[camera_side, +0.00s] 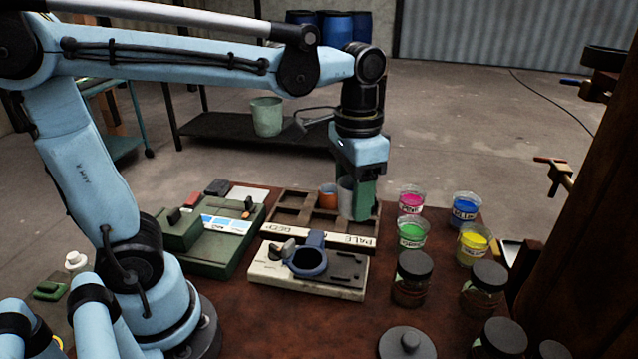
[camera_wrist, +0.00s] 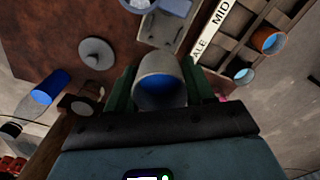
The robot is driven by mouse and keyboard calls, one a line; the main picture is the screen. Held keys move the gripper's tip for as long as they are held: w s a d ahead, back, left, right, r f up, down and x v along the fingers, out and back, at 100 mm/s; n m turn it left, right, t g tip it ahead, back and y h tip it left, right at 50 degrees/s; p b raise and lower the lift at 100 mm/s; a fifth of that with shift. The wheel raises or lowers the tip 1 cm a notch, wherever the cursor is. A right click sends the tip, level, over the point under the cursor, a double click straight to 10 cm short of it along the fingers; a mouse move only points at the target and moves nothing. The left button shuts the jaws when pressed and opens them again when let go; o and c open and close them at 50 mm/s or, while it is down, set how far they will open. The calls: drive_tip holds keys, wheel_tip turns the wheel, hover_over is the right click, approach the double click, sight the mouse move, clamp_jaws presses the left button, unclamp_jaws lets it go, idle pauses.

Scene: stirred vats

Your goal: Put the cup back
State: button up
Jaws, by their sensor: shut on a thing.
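My gripper (camera_side: 357,205) is shut on a grey cup (camera_wrist: 163,72), with its green fingers on either side. Blue shows inside the cup in the wrist view. In the side view, the gripper is at the right end of the brown compartment tray (camera_side: 290,197), whose front strip reads PALE and DEEP; the wrist view also shows MID. An orange cup (camera_side: 328,194) stands in the tray and shows blue inside in the wrist view (camera_wrist: 267,40). Another small blue-filled cup (camera_wrist: 243,76) sits in a tray compartment. A fingertip hides where the held cup's base is.
In front of the tray is a pale base (camera_side: 345,285) with a blue ring-shaped holder (camera_side: 308,262). Open pink (camera_side: 411,201), blue (camera_side: 465,208), green (camera_side: 412,233) and yellow (camera_side: 473,243) pots and several dark-lidded jars stand right. A green device (camera_side: 215,245) stands left.

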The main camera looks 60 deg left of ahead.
drive_tip(key=w+a+f+n, duration=0.2)
drive_tip(key=a, duration=0.5)
drive_tip(key=w+a+f+n, duration=0.1)
drive_tip(key=w+a+n, duration=0.2)
drive_tip(key=a, duration=0.5)
drive_tip(key=s+a+f+n, duration=0.1)
drive_tip(key=a+f, duration=0.2)
drive_tip(key=a, duration=0.3)
drive_tip(key=s+a+f+n, duration=0.1)
drive_tip(key=a+f, duration=0.2)
drive_tip(key=a, duration=0.3)
drive_tip(key=shift+w+a+f, duration=0.1)
drive_tip(key=shift+w+f, duration=0.05)
drive_tip(key=shift+f, duration=1.35)
drive_tip(key=shift+w+a+f, duration=0.1)
drive_tip(key=shift+f, duration=1.35)
